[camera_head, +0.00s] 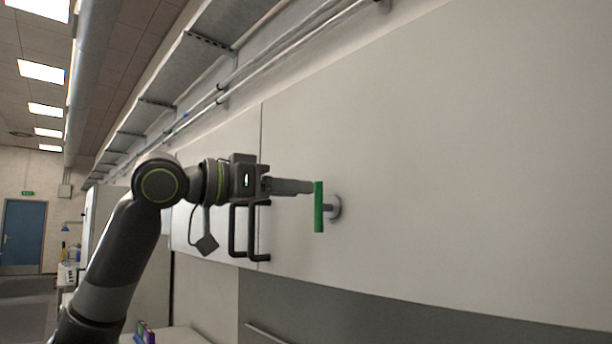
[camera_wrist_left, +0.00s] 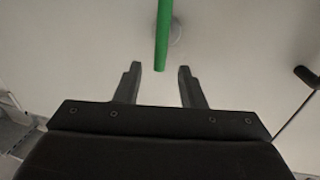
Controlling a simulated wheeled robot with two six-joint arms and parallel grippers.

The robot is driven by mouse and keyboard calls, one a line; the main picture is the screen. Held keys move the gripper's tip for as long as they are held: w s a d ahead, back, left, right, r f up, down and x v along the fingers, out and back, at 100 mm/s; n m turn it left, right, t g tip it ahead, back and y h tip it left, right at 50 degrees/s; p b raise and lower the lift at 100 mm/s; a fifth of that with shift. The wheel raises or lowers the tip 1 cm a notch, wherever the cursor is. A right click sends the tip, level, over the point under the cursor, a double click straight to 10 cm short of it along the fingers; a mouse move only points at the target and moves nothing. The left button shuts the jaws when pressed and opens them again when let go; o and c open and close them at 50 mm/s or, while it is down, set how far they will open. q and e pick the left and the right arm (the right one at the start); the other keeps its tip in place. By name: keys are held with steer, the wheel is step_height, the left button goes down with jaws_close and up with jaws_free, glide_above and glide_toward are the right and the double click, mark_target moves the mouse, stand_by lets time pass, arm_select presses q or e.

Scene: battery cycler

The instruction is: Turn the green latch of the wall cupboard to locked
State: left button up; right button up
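The green latch (camera_head: 319,207) is a straight bar on a round pale mount on the white cupboard front (camera_head: 430,170). In the head view the bar stands upright. In the left wrist view the latch (camera_wrist_left: 164,35) comes down from the top edge, its end between the lines of the two fingers. My left gripper (camera_head: 308,187) points at the latch's upper part, its fingertips close to the bar. In the left wrist view the gripper (camera_wrist_left: 158,70) is open with a clear gap between its fingers. Whether it touches the bar I cannot tell. My right gripper is out of view.
Dark handles (camera_head: 250,230) stick out of the cupboard doors just below my left gripper. Pipes (camera_head: 250,75) and a metal tray run along the wall above. A grey panel (camera_head: 330,310) lies below the cupboard. Open floor and a blue door (camera_head: 22,236) are far left.

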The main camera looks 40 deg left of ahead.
mark_target(332, 208)
arm_select(q)
steer(key=shift+p+x, duration=0.5)
steer(key=shift+x, duration=1.15)
jaws_close()
